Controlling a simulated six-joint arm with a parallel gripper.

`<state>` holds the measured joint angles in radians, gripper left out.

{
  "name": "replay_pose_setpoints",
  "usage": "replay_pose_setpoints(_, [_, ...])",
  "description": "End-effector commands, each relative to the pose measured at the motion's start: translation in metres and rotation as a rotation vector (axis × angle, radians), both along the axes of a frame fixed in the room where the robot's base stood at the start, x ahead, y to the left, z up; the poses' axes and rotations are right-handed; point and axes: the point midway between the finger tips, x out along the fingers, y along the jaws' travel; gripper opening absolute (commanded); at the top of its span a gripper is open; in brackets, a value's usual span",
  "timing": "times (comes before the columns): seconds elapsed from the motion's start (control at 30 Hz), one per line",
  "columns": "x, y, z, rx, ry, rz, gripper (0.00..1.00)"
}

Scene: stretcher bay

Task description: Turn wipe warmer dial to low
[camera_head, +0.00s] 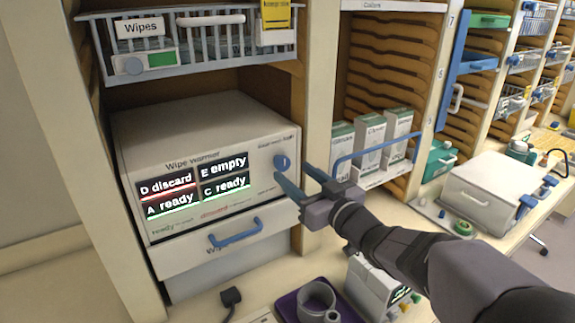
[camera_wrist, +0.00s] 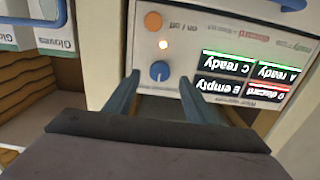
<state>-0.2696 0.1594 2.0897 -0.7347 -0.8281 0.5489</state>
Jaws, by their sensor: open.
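The wipe warmer (camera_head: 215,125) is a white box on a shelf, with a label panel reading D discard, E empty, A ready and C ready. Its blue dial (camera_head: 282,162) is at the right side of the front face. In the wrist view, upside down, the blue dial (camera_wrist: 160,71) has a pale pointer mark, with a lit orange light and an orange button beyond it. My gripper (camera_head: 291,179) is open and empty in front of the dial. In the wrist view its two blue fingers (camera_wrist: 160,82) stand on either side of the dial; whether they touch it I cannot tell.
A blue drawer handle (camera_head: 236,233) is below the warmer. A wire basket labelled Wipes (camera_head: 190,45) hangs above. Glove boxes (camera_head: 370,143) with a blue rail stand to the right. A purple tray (camera_head: 290,304) with a grey mug (camera_head: 318,299) is on the counter below.

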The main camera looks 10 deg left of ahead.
Motion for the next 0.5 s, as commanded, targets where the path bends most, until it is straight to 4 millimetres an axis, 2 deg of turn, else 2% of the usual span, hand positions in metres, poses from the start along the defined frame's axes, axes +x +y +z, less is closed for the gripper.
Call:
replay_pose_setpoints(0.2, [0.018,0.019,0.002,-0.001,0.002,0.001,0.50])
replay_pose_setpoints(0.5, [0.030,0.030,0.000,-0.001,0.001,0.000,0.50])
